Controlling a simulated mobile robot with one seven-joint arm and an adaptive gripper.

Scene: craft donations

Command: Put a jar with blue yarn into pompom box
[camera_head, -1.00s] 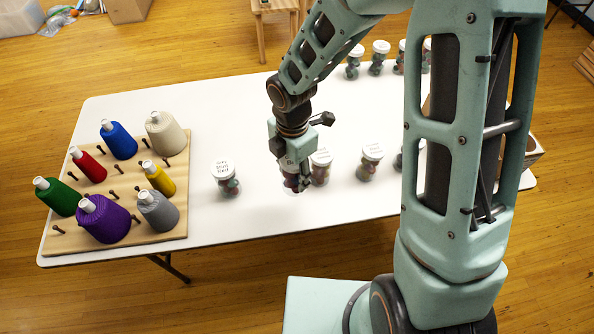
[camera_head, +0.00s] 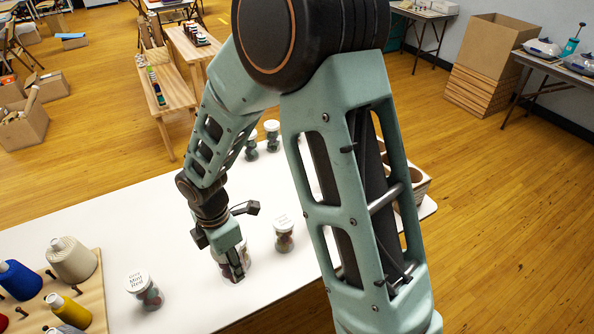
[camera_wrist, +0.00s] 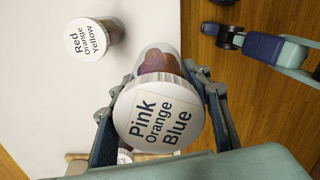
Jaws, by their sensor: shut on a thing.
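My gripper (camera_head: 234,268) is shut on a jar with a white lid (camera_wrist: 157,115) reading "Pink Orange Blue". The lid lies between the two fingers in the wrist view; in the head view the gripper largely hides this jar. I cannot tell whether it is lifted off the white table (camera_head: 180,225). A clear jar body with purple and brown contents (camera_wrist: 157,60) shows just beyond the lid; I cannot tell whether it is a second jar. A wooden box with round openings (camera_head: 421,187) stands at the table's right end, partly behind my arm.
A jar lidded "Red Orange Yellow" (camera_wrist: 93,38) stands apart. Other jars stand left (camera_head: 145,290) and right (camera_head: 284,235) of my gripper, with more at the back (camera_head: 272,136). A wooden rack with yarn cones (camera_head: 72,260) is at left.

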